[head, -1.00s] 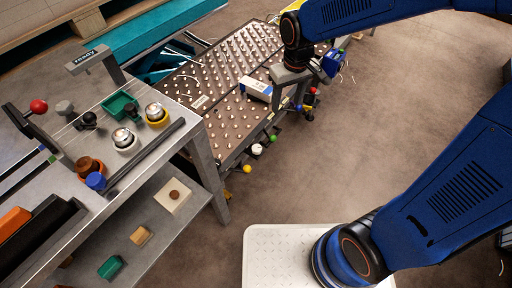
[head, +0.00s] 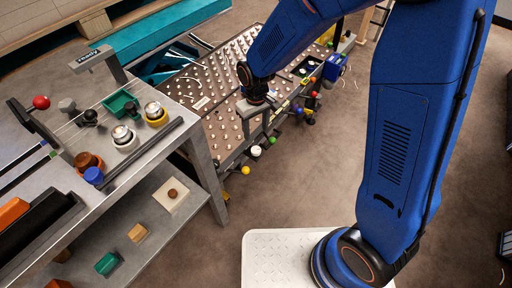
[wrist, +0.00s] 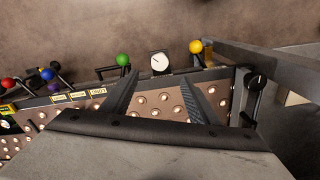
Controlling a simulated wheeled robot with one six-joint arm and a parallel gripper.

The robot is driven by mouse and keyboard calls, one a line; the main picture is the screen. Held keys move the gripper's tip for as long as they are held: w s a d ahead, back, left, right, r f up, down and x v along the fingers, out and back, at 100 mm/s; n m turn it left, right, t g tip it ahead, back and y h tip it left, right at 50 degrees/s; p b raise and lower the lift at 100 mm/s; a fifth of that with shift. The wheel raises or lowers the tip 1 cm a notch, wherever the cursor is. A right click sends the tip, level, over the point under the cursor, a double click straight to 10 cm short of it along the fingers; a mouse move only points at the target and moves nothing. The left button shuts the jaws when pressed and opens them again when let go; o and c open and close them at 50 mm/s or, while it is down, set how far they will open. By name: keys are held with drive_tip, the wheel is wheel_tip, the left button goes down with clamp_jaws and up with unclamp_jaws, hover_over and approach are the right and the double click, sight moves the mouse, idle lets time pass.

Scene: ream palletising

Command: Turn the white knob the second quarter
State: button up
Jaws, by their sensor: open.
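The white knob (head: 256,151) sits on the near edge of the ball-studded table (head: 225,130), between a green ball handle (head: 272,140) and a yellow ball handle (head: 245,170). In the wrist view the white knob (wrist: 160,63) has a short dark mark on its face and lies just beyond the gap between my fingertips. My gripper (head: 257,133) is open and empty, fingers pointing toward the knob. In the wrist view my gripper (wrist: 159,78) has its two fingers spread on either side of the knob's line, apart from it.
A grey workbench (head: 215,190) with jars, a green bin (head: 120,105) and a red ball lever (head: 41,102) stands at left. Red, blue and purple ball handles line the table edge in the wrist view. Open floor lies in front.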

sight(256, 150)
wheel_tip(256, 150, down, 12)
drive_tip(key=shift+r, duration=0.2)
idle(0.4)
drive_tip(key=c, duration=1)
drive_tip(key=shift+c, duration=0.2)
drive_tip(key=shift+n, duration=0.3)
drive_tip(key=n, duration=0.4)
drive_tip(key=shift+n, duration=0.3)
drive_tip(key=n, duration=0.5)
drive_tip(key=shift+w, duration=0.1)
